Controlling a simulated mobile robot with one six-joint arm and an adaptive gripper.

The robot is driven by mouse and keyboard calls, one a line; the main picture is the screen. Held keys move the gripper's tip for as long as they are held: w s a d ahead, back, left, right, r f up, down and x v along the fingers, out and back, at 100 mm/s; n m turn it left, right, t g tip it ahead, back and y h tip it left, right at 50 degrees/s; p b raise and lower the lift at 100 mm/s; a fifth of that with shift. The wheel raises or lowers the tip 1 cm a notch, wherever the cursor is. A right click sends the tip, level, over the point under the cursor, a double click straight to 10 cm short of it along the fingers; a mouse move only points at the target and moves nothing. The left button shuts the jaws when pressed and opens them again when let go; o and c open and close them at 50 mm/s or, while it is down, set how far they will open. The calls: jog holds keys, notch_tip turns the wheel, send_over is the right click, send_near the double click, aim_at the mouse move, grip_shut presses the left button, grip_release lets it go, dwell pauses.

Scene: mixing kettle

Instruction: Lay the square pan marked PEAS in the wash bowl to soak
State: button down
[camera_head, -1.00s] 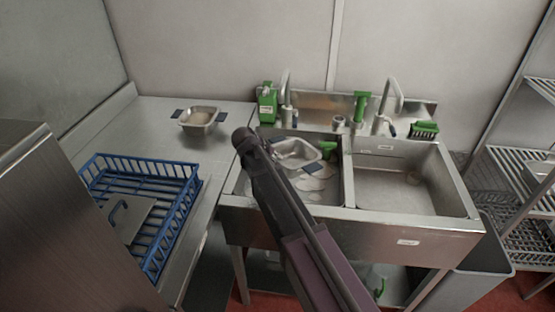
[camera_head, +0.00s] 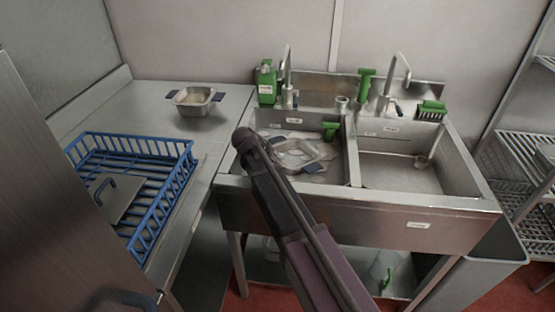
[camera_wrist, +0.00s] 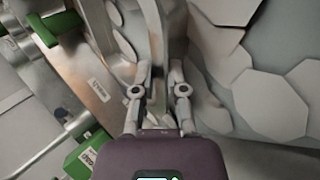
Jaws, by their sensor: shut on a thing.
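A square steel pan (camera_head: 297,156) with dark handles is in the left sink basin, among pale suds. I cannot read any marking on it. The left basin (camera_head: 352,170), which holds the suds, appears to be the wash bowl. My gripper (camera_wrist: 159,72) is shut on a thin steel part of the pan (camera_wrist: 172,28) in the wrist view. In the head view my arm hides the gripper and part of the pan. White suds (camera_wrist: 268,102) lie close beside the fingers. I cannot tell whether the pan touches the basin floor.
A second steel pan (camera_head: 194,101) with dark handles stands on the left counter. A blue rack (camera_head: 160,215) holds a flat lid. Taps (camera_head: 287,75), a green bottle (camera_head: 266,84) and a green brush (camera_head: 431,110) line the sink's back. The right basin (camera_head: 395,175) is largely clear.

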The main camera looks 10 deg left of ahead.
jog(key=shift+f+b, duration=1.95)
jog(key=shift+f, duration=0.3)
jog(key=shift+f, duration=0.15)
jog(key=c, duration=0.6)
grip_release()
jog(key=shift+o, duration=0.3)
jog(key=o, duration=0.4)
jog(key=shift+a, duration=0.1)
